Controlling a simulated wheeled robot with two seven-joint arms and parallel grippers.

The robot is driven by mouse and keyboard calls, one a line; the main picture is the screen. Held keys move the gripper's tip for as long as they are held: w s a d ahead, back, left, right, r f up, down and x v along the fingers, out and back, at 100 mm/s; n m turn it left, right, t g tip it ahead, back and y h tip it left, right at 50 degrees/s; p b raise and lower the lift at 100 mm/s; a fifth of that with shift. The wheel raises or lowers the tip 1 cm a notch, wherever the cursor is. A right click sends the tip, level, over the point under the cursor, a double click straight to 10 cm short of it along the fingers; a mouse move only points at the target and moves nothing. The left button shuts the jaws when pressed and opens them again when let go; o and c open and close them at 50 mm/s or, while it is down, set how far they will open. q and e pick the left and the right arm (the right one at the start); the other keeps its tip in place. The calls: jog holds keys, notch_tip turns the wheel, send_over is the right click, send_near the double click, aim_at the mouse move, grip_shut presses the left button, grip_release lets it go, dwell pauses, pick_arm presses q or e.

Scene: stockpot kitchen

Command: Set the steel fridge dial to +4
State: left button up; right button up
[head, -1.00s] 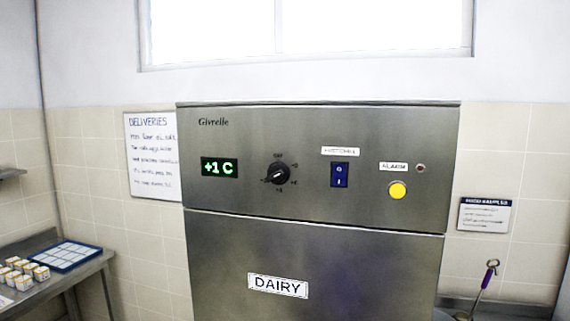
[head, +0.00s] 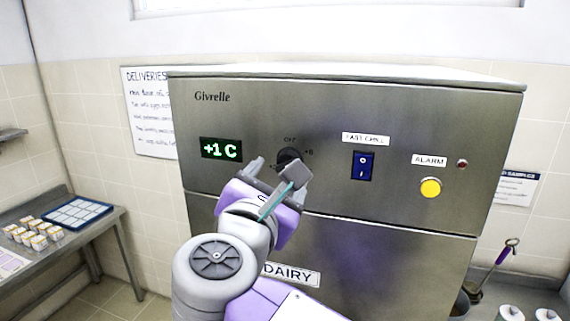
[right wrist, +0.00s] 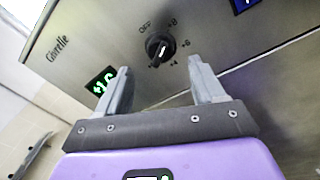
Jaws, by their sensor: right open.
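The steel fridge (head: 330,112) fills the middle of the head view. Its black dial (head: 289,156) is partly hidden behind my right gripper (head: 278,168). My left gripper is not in view.
A side table (head: 70,232) with small cartons and a blue-edged tray stands at left. A purple-handled utensil (head: 505,252) is at right.

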aim_at(287, 163)
jog(key=x, duration=0.6)
jog(key=shift+w+p, duration=0.2)
jog(key=shift+p, duration=0.25)
jog(key=shift+f, duration=0.1)
jog(key=c, duration=1.1)
jog(key=shift+o, duration=0.2)
jog(key=shift+f, duration=0.1)
